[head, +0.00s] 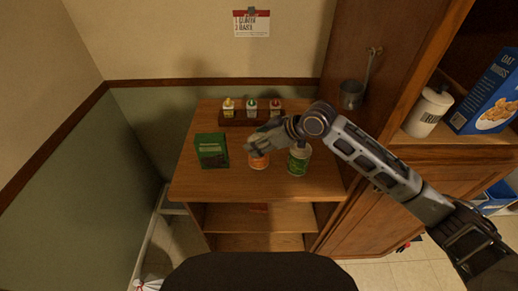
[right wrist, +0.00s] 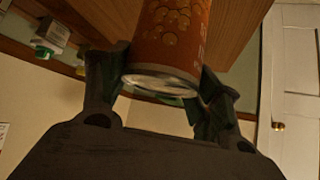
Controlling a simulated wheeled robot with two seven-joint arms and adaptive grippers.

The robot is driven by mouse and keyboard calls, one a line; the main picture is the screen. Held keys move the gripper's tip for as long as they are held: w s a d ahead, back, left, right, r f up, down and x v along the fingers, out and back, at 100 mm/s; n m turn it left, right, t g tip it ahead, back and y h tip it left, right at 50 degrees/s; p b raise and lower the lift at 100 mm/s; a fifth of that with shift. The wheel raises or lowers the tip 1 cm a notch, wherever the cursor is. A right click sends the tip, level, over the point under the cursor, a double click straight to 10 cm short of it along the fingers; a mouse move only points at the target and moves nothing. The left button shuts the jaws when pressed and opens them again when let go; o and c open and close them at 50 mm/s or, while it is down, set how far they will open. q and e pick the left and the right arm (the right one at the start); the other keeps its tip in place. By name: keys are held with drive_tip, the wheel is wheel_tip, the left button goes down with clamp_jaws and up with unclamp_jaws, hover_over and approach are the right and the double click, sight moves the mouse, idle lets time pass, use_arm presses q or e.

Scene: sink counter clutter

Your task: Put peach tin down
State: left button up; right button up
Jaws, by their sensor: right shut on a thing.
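The peach tin (head: 258,161) is an orange can over the middle of the wooden counter top (head: 225,188). My right gripper (head: 257,147) reaches in from the right and is shut on it near its upper end. In the right wrist view the orange tin (right wrist: 172,35) sits between the two dark fingers of the gripper (right wrist: 163,73), with its pale metal end showing. Whether the tin's base touches the counter cannot be told. My left gripper is not in view.
A green can (head: 299,160) stands close right of the tin. A dark green box (head: 211,150) stands to the left. A rack (head: 250,118) with three small bottles is behind. A metal pot (head: 352,94) hangs at right. The counter's front strip is clear.

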drive_tip(key=shift+f, duration=1.8)
drive_tip(key=shift+f, duration=0.15)
drive_tip(key=o, duration=1.4)
drive_tip(key=shift+c, duration=0.2)
drive_tip(key=v, duration=1.2)
drive_tip(key=shift+b, duration=0.3)
